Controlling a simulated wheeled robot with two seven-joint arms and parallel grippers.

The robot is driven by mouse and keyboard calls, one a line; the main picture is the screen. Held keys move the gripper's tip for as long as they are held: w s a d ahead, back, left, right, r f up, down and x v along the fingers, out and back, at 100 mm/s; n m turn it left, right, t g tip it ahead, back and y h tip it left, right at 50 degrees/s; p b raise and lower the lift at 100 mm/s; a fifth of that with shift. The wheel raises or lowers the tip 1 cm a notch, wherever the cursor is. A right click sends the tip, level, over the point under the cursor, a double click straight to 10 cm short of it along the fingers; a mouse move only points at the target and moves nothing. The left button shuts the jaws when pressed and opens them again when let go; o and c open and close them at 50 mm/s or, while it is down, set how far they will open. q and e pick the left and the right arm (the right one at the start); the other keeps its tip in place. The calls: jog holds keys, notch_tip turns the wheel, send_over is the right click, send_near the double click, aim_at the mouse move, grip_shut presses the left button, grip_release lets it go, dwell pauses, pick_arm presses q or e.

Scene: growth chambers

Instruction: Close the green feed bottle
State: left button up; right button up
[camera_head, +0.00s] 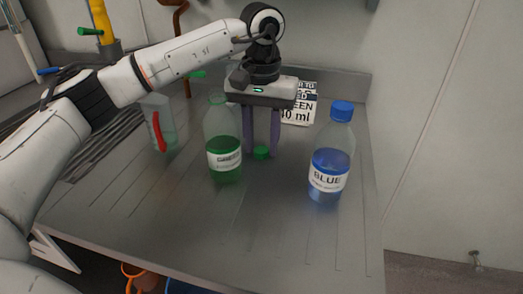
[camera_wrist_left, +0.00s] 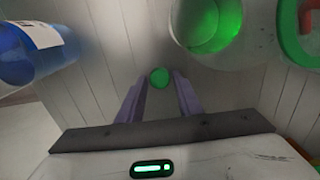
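The green feed bottle (camera_head: 224,160) stands upright on the metal bench, with no cap on its neck and green liquid low inside. In the left wrist view the green bottle (camera_wrist_left: 208,22) is at the top right. A small green cap (camera_head: 261,153) lies on the bench just right of the bottle. My left gripper (camera_head: 262,150) points down over the cap, its purple fingers apart on either side of it. The left wrist view shows the cap (camera_wrist_left: 159,78) between the open fingertips; I cannot see contact. My right gripper is not in view.
A blue bottle (camera_head: 330,165) with a blue cap stands to the right. A printed sign (camera_head: 300,106) is behind the gripper. The front of the bench (camera_head: 240,225) is clear.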

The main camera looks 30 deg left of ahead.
aim_at(261, 149)
pick_arm(q)
jog(key=c, duration=0.6)
jog(key=shift+r, duration=0.1)
notch_tip(261, 149, up, 10)
jog(key=shift+f+p, duration=0.1)
jog(key=shift+p, duration=0.35)
